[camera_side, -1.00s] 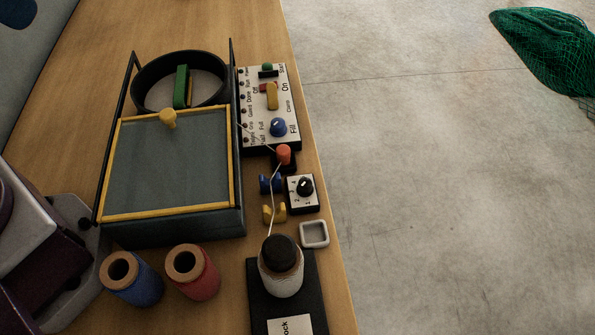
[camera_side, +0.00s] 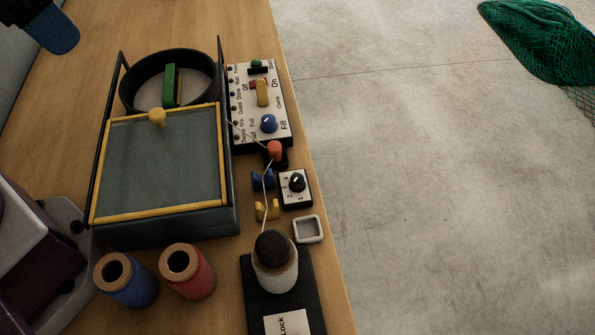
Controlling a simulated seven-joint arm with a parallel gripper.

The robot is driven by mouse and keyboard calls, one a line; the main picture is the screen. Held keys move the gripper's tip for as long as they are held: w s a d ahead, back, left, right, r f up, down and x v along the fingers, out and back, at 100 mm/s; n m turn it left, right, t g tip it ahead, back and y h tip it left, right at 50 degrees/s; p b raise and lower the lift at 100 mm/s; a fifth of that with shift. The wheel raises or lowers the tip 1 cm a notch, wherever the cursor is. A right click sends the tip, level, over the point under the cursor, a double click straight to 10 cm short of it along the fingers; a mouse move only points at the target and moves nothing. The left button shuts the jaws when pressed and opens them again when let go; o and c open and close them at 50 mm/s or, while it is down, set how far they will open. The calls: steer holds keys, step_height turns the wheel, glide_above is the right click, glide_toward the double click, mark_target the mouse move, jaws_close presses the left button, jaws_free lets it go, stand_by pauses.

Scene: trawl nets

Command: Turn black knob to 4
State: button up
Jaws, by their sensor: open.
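The black knob (camera_side: 297,182) sits on a small white dial plate (camera_side: 296,196) on a dark block near the table's right edge. Printed numbers show around it, among them a 4 above left and a 2 at lower left. A small light mark is on the knob; which number it points at is too small to tell.
A blue spool (camera_side: 262,180) and yellow spool (camera_side: 267,210) stand left of the dial, with a thread passing them. A grey square ring (camera_side: 308,229) and a white bottle-shaped cone (camera_side: 274,275) are nearer. The switch panel (camera_side: 246,101) lies behind. Floor lies right.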

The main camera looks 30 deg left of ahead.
steer(key=w+d+f+g, duration=0.3)
steer(key=w+d+f, duration=0.35)
steer(key=d, duration=0.35)
steer(key=n+y, duration=0.1)
steer(key=n, duration=0.6)
glide_toward(297, 177)
step_height(297, 177, down, 9)
steer(key=shift+a+f, duration=0.1)
steer(key=shift+f, duration=0.1)
steer(key=shift+c, duration=0.3)
steer(key=c, duration=0.9)
